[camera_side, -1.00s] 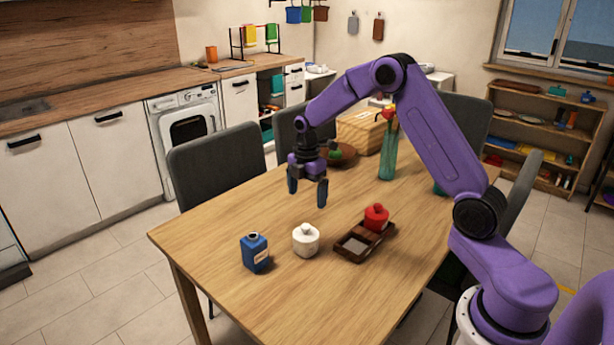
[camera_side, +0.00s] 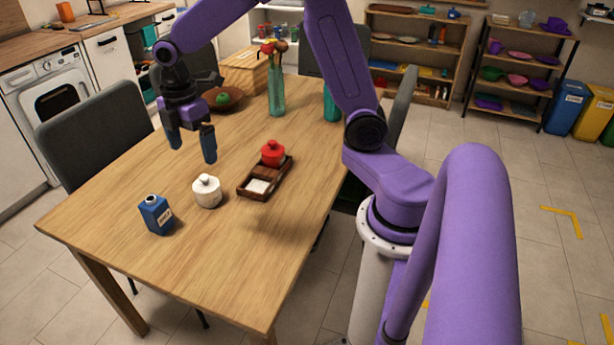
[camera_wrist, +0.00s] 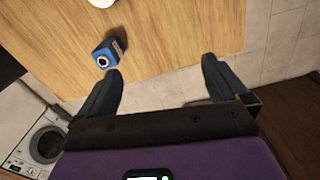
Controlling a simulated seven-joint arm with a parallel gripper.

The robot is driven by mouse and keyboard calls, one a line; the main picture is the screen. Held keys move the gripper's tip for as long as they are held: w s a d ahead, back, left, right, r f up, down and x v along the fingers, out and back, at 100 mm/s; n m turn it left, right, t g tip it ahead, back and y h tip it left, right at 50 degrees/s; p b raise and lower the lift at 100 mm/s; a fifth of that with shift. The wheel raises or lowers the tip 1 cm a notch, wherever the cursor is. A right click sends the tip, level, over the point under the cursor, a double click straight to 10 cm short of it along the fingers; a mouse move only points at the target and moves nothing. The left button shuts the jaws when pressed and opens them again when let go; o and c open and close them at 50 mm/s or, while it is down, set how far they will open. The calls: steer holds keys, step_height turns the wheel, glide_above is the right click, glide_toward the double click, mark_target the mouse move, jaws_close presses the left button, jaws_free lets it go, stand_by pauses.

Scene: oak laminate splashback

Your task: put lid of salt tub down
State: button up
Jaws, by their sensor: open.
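A round white lidded tub (camera_side: 207,192) with a knob on top stands on the wooden table (camera_side: 215,265); its lid appears seated on it. A red knobbed pot (camera_side: 272,154) sits at the far end of a dark wooden tray (camera_side: 246,190). Neither carries a readable label, so I cannot tell which is the salt tub. My gripper (camera_side: 193,154) is open and empty, above the table beyond the white tub. In the wrist view, its fingers (camera_wrist: 162,72) are apart with nothing between them; a white edge (camera_wrist: 101,2), likely the tub, shows at the top.
A blue bottle (camera_side: 156,214) stands left of the white tub, and also shows in the wrist view (camera_wrist: 103,54). A brown bowl (camera_side: 226,100), a teal vase (camera_side: 276,97) with flowers and a wooden box (camera_side: 246,72) stand farther back. The table's front is clear.

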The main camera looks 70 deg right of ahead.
steer(key=s+a+m, duration=0.3)
steer(key=s, duration=2.3)
steer(key=shift+s+r+m, duration=0.3)
steer(key=shift+s+r, duration=0.05)
steer(key=shift+r, duration=0.05)
steer(key=shift+s+d+f, duration=0.1)
steer(key=shift+s+d, duration=0.1)
steer(key=shift+s, duration=0.25)
steer(key=c, duration=0.8)
steer(key=shift+o, duration=0.2)
